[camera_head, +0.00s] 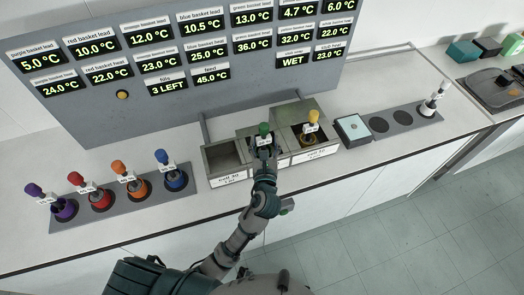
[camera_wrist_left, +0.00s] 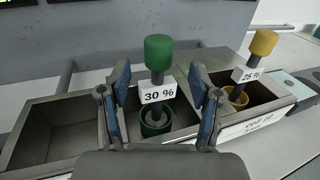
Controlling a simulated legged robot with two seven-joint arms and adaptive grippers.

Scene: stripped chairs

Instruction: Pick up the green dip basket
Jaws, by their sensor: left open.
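The green dip basket has a green knob (camera_head: 264,129) on a dark stem with a "30 %" tag. It stands upright in the middle bath of the metal trough, and in the left wrist view its knob (camera_wrist_left: 158,52) and green basket (camera_wrist_left: 155,122) show. My left gripper (camera_head: 265,148) is over that bath. In the left wrist view its two blue-padded fingers (camera_wrist_left: 161,92) are open, one on each side of the stem and tag, and I see no contact. In the head view the gripper hides the lower basket. My right gripper is not in view.
A yellow basket (camera_head: 313,116) stands in the bath to the right; the left bath (camera_head: 223,155) is empty. Purple (camera_head: 62,208), red, orange and blue (camera_head: 175,179) baskets stand on a grey strip at left. A grey display board (camera_head: 190,80) rises behind.

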